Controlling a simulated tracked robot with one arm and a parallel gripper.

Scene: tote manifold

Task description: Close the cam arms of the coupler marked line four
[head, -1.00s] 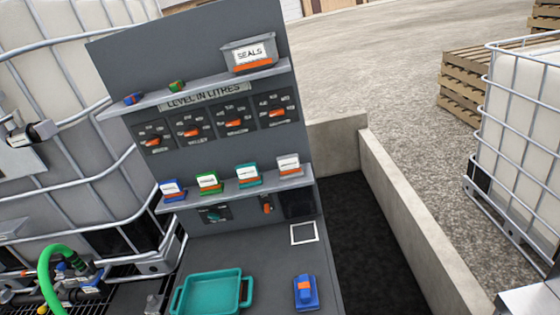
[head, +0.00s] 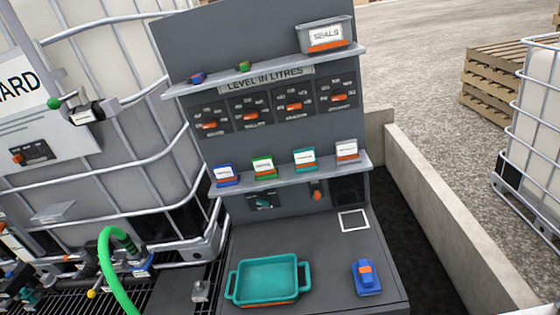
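No coupler with a readable line four mark shows. At the lower left a green hose (head: 106,262) arches down to a fitting (head: 140,264) with blue parts, beside other pipe fittings (head: 22,262) at the left edge. The marks on these fittings are too small to read, and I cannot tell whether any cam arms are open or closed. My gripper is not in view.
A grey bench (head: 215,238) holds a teal tray (head: 236,284) and a blue device (head: 366,280). Its back panel (head: 250,150) carries shelves, labelled boxes, level dials and a SEALS bin (head: 325,36). A caged tote (head: 150,130) stands left. Dark floor (head: 405,240) and a low wall (head: 450,215) lie right.

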